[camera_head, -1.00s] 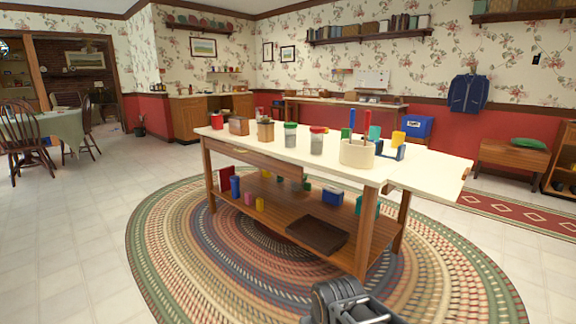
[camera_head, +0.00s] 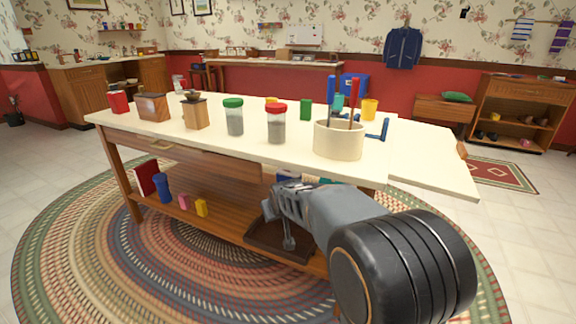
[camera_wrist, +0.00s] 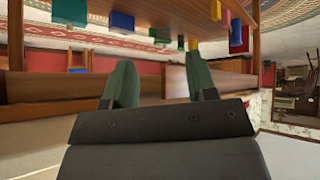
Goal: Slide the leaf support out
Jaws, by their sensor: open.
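The work table (camera_head: 240,140) has a cream top, with a leaf (camera_head: 425,165) sticking out level at its right end. In the camera_wrist view, which looks tipped over, my gripper (camera_wrist: 160,75) has its two green fingers apart with nothing between them. I cannot tell for certain which piece is the leaf support. In the camera_head view my arm covers the front right underside of the table, and the fingertips are hidden.
A utensil crock (camera_head: 338,140), a red-lidded jar (camera_head: 276,125), a green-lidded jar (camera_head: 234,118) and wooden boxes stand on the top. The lower shelf holds a brown tray (camera_head: 265,235) and small coloured items. A braided rug (camera_head: 90,255) lies below; floor to the left is open.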

